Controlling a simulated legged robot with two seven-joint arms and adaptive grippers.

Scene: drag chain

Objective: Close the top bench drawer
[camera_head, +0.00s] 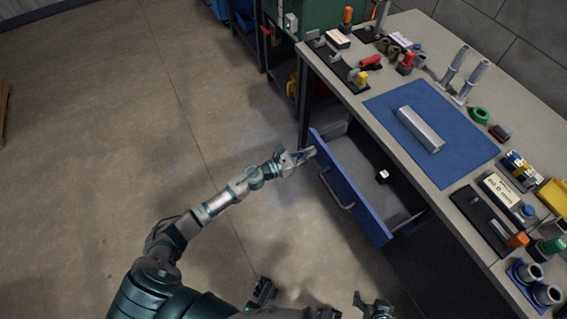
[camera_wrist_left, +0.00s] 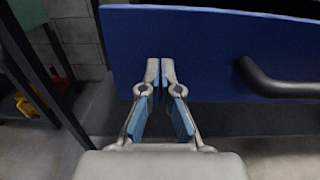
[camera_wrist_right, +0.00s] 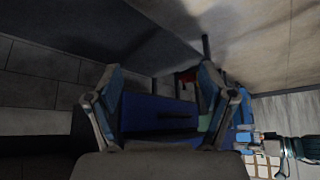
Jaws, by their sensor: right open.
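The top bench drawer (camera_head: 350,192) is pulled out from the bench, with a blue front and a dark bar handle (camera_head: 335,190). My left gripper (camera_head: 312,152) is at the far upper corner of the drawer front. In the left wrist view its fingers (camera_wrist_left: 160,66) are together, empty, and close in front of the blue panel (camera_wrist_left: 200,55), left of the handle (camera_wrist_left: 275,84); contact is unclear. My right gripper (camera_head: 318,298) is low at the bottom edge, away from the drawer. In the right wrist view its fingers (camera_wrist_right: 160,72) are spread and empty.
A small black-and-white item (camera_head: 382,176) lies inside the drawer. The bench top (camera_head: 370,82) above holds a blue mat (camera_head: 455,150) with a metal bar (camera_head: 420,130), plus several tools and parts. The floor (camera_head: 110,130) left of the drawer is clear.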

